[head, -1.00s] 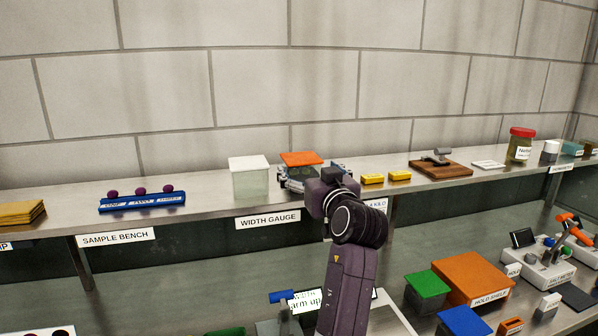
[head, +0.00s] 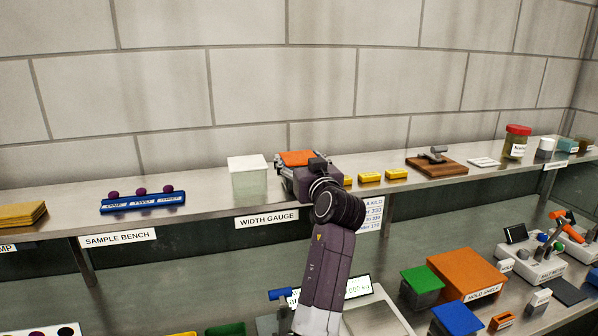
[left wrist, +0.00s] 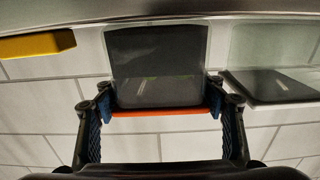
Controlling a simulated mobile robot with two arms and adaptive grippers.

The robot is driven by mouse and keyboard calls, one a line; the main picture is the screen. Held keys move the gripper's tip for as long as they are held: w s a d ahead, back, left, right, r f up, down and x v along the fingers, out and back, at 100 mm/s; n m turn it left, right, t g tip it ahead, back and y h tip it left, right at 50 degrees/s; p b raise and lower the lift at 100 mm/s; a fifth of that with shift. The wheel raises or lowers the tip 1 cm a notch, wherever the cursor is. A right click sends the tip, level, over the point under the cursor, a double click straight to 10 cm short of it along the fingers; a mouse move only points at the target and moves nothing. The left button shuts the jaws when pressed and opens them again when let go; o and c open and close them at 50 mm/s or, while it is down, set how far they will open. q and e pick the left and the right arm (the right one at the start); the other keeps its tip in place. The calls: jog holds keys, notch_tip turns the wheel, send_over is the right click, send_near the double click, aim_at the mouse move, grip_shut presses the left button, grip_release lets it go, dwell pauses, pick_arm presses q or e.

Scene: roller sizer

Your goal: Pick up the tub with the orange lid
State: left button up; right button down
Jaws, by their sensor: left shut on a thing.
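The tub with the orange lid (head: 296,158) stands on the upper shelf behind the width gauge label, its body mostly hidden by my left gripper (head: 303,180) in the head view. In the left wrist view, which looks upside down, the dark see-through tub (left wrist: 157,65) shows with its orange lid edge towards me. The fingers of my left gripper (left wrist: 160,95) lie on both sides of it, shut on the tub. I cannot tell whether it is lifted off the shelf. My right gripper is not in view.
A clear tub with a white lid (head: 248,180) stands close on the left. Yellow blocks (head: 396,174) and a wooden board (head: 437,165) are to the right. A blue rack (head: 142,203) with dark balls is further left. The shelf front (head: 210,222) bears labels.

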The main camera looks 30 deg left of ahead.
pick_arm(q)
jog(key=c, duration=0.7)
jog(key=shift+r, duration=0.1)
